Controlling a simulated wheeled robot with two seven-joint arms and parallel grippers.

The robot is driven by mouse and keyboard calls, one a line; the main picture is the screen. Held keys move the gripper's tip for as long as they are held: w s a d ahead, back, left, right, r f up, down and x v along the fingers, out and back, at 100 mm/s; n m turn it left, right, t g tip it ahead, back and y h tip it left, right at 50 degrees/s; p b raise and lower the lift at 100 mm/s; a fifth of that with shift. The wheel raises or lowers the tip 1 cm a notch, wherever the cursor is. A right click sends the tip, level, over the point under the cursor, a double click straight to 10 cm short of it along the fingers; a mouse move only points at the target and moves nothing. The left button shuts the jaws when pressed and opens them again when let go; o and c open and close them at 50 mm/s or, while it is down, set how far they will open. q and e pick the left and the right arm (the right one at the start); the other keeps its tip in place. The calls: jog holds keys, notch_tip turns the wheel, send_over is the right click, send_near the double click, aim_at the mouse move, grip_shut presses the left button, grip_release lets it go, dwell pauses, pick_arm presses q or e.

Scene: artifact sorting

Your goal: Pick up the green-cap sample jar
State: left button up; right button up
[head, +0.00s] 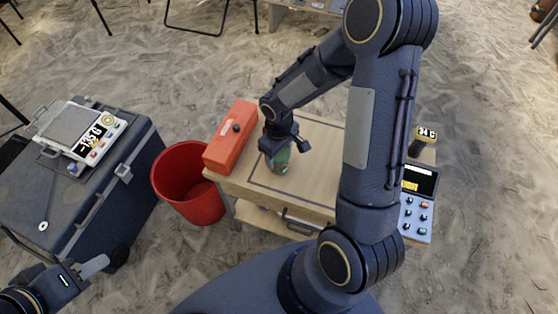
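A sample jar with a green body (281,163) stands on the wooden table (320,185), inside a dark outline. Its top is mostly hidden by my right gripper, so I cannot make out the cap clearly. My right gripper (286,149) is right over the jar, fingers spread: one is in front of the jar's upper left, the other is to its right with a gap. My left gripper (92,268) is at the lower left, away from the table and the jar; its finger opening cannot be made out.
An orange-red box (231,138) lies on the table just left of the jar. A red bucket (188,186) stands left of the table. A dark case (75,190) carries a scale (80,132). A control panel (416,205) is at right, partly behind my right arm.

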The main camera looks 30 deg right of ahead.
jog(key=c, duration=0.4)
jog(key=shift+r, duration=0.15)
